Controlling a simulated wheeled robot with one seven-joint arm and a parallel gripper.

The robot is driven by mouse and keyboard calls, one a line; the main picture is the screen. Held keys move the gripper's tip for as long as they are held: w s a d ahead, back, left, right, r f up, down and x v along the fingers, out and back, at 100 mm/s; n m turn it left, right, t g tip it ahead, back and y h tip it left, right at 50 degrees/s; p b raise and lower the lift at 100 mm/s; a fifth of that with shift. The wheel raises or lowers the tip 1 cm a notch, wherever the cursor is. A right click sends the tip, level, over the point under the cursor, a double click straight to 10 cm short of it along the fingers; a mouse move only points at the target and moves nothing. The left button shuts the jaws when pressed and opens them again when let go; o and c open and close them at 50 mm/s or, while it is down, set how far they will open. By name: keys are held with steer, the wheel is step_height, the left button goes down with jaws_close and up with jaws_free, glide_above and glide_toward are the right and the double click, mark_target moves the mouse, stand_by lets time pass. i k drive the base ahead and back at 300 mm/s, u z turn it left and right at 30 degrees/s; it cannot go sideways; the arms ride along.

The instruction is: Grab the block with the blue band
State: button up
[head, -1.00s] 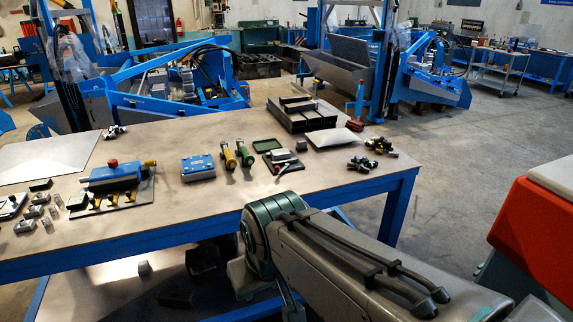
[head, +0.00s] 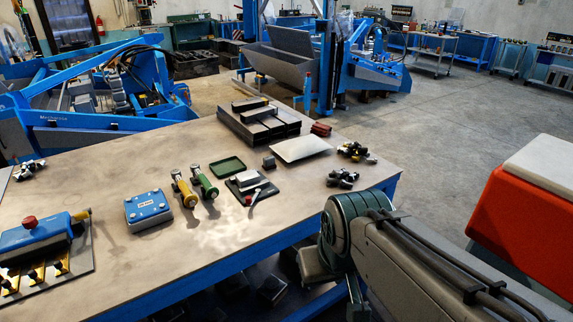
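I cannot make out a blue band on any block in the head view. A small dark block (head: 269,163) stands on the table beside a green tray (head: 227,166). A grey block (head: 248,179) lies on a black plate. A larger blue box (head: 148,208) with a pale label sits to the left, but I see no band on it. My arm (head: 400,250) reaches in from the lower right, beside the table's right end. My gripper does not show in this view.
The blue-framed table (head: 110,190) also holds yellow (head: 185,188) and green (head: 204,181) cylinders, black bins (head: 258,122), a pale sheet (head: 301,148) and dark fittings (head: 342,178). A red-and-white box (head: 525,215) stands at right. Dark items lie below the table.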

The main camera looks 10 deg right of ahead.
mark_target(251, 177)
steer(key=z, duration=0.05)
steer(key=i, duration=1.15)
steer(key=u, duration=0.4)
